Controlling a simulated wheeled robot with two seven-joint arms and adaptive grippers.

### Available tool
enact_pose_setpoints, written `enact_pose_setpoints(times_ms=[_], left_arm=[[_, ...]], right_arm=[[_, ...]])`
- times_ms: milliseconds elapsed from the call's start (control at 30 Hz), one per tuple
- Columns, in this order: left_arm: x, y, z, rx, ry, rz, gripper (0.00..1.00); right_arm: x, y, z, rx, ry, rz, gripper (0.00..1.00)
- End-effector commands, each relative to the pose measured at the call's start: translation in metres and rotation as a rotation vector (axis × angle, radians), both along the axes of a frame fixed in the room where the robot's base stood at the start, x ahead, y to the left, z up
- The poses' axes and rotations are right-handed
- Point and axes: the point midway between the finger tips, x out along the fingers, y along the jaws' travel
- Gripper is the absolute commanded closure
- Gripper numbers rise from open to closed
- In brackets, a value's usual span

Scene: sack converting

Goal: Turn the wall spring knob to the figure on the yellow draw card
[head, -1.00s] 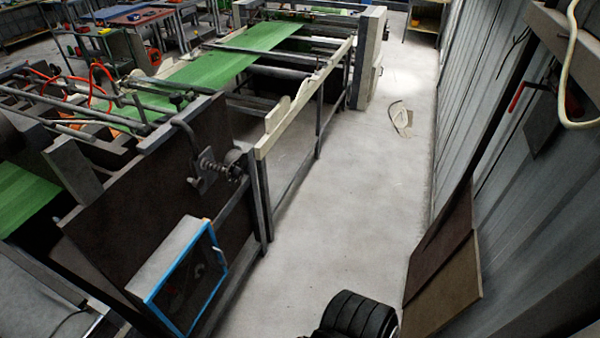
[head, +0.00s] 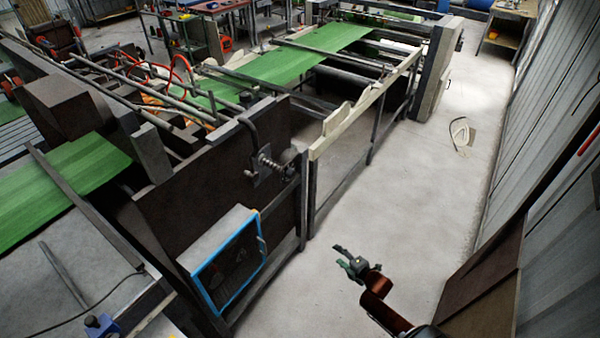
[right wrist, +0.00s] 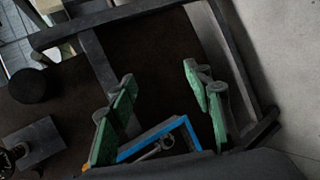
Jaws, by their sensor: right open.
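A dark bracket with a coiled spring and a round knob (head: 268,167) sits on the upper part of the brown machine side wall (head: 215,165). Its figures are too small to read. No yellow card can be made out. My right gripper (head: 345,258) is open and empty over the aisle floor, right of the machine and apart from the knob. In the right wrist view its green-padded fingers (right wrist: 160,85) are spread before the brown wall. A dark round part (right wrist: 33,86) and a grey bracket (right wrist: 35,142) show at the left there. My left gripper is not in view.
A blue-framed box (head: 225,262) juts from the wall below the knob; its frame also shows in the right wrist view (right wrist: 140,150). A cream rail (head: 365,105) runs along the machine. Brown boards (head: 482,275) lean at the right. The aisle floor (head: 410,200) is mostly clear.

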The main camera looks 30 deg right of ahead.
Motion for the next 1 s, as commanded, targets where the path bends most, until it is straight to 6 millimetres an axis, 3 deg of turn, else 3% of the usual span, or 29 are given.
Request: enact_pose_setpoints(times_ms=[33, 100, 200, 300, 400, 567, 1000], left_arm=[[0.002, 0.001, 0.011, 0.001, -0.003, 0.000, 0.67], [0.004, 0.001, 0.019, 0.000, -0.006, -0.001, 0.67], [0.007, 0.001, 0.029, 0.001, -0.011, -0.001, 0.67], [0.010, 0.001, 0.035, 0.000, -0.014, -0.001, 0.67], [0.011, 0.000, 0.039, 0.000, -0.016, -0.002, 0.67], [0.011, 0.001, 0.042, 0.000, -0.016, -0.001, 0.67], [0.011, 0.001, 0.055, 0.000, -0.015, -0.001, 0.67]], right_arm=[[0.032, -0.001, 0.062, -0.105, -0.088, 0.093, 0.54], [0.065, 0.005, 0.133, -0.259, -0.202, 0.213, 0.54], [0.097, 0.022, 0.224, -0.464, -0.352, 0.356, 0.54], [0.114, 0.041, 0.294, -0.630, -0.474, 0.456, 0.54], [0.121, 0.056, 0.339, -0.742, -0.559, 0.517, 0.54], [0.127, 0.069, 0.367, -0.819, -0.615, 0.553, 0.54], [0.186, 0.088, 0.367, -0.822, -0.616, 0.552, 0.54]])
